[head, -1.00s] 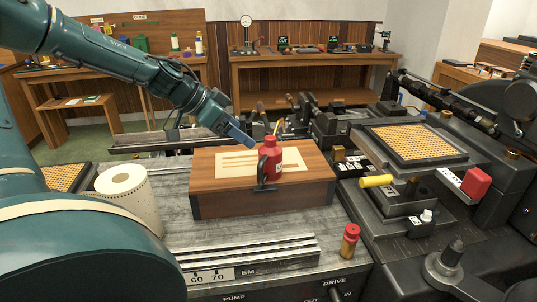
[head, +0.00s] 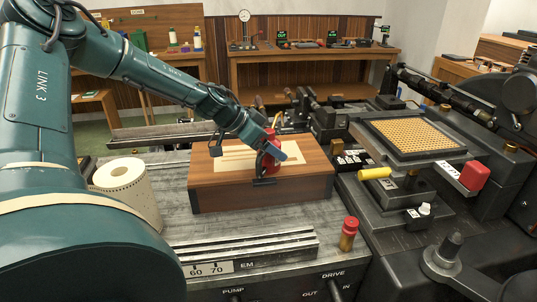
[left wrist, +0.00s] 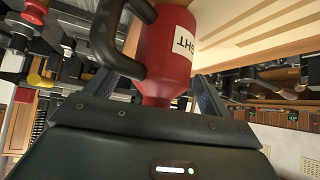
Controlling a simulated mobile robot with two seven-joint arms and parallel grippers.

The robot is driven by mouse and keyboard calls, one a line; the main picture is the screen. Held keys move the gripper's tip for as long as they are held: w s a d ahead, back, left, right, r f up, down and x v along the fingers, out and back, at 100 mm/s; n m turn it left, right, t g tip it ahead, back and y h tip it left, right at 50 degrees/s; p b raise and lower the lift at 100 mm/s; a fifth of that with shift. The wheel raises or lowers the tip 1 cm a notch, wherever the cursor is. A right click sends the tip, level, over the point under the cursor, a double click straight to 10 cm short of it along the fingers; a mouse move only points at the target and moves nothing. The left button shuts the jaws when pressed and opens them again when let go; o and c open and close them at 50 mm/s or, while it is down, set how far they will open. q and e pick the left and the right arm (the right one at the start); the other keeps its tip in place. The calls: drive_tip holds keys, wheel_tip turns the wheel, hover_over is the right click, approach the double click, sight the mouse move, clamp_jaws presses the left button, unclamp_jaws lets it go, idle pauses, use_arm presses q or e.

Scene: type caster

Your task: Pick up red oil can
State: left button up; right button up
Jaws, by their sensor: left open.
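The red oil can (head: 266,164) stands on the wooden box, partly hidden behind my left gripper (head: 278,152) in the head view. In the left wrist view the can (left wrist: 168,48) fills the upper middle, with a black handle (left wrist: 108,38) on its left and a white label on its body. My left gripper (left wrist: 150,92) is open, with the can's narrow red neck between its two fingers. A gap shows between the neck and the right finger. I cannot tell whether either finger touches the can. My right gripper is not in view.
The wooden box (head: 225,196) rests on the grey machine bed. A paper roll (head: 125,190) stands to its left, and a small red-capped bottle (head: 349,233) at front right. The black machine with its yellow grid (head: 415,137) takes up the right side.

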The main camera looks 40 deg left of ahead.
use_arm(q)
drive_tip(key=shift+x, duration=0.8)
drive_tip(key=shift+c, duration=0.5)
drive_tip(key=c, duration=1.1)
